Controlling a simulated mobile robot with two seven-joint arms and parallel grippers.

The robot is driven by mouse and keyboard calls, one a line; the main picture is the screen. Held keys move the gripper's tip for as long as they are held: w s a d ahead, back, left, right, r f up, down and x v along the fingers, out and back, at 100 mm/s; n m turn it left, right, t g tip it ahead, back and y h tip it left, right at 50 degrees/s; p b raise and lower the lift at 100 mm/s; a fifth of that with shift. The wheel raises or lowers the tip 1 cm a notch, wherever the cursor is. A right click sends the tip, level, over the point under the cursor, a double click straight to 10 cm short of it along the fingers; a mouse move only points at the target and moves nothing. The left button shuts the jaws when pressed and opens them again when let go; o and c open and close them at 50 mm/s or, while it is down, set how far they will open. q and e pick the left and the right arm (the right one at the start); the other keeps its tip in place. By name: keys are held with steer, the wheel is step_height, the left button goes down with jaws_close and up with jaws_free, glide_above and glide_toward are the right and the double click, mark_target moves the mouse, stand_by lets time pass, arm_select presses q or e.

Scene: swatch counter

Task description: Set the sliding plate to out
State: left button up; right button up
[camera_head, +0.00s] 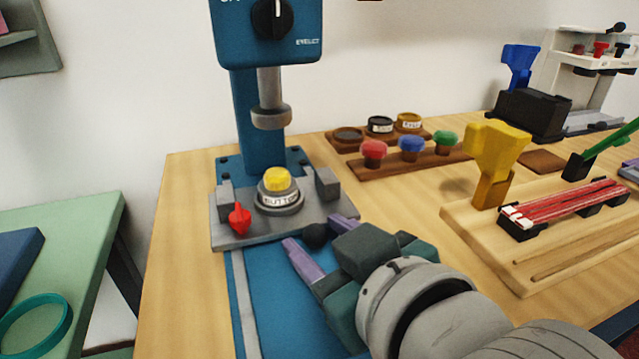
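The sliding plate (285,226) is a grey plate on the blue base of an eyelet press. It carries a yellow button on a round holder labelled BUTTON (279,192) and a red pointer (239,218). The plate sits at the back of the blue base, with the holder just in front of and below the press's grey ram (271,103). A black knob (316,236) is at the plate's front edge. My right gripper (311,231) is open, its purple fingers on either side of the knob with a small gap visible. My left gripper is out of view.
The blue base with a pale rail (243,300) extends towards me, partly hidden by my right arm. Coloured knobs on a wooden rack (413,160), a yellow clamp (495,155) and a wooden board (475,240) stand right. A green table (75,235) is left.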

jaws_close()
stand_by(1.2)
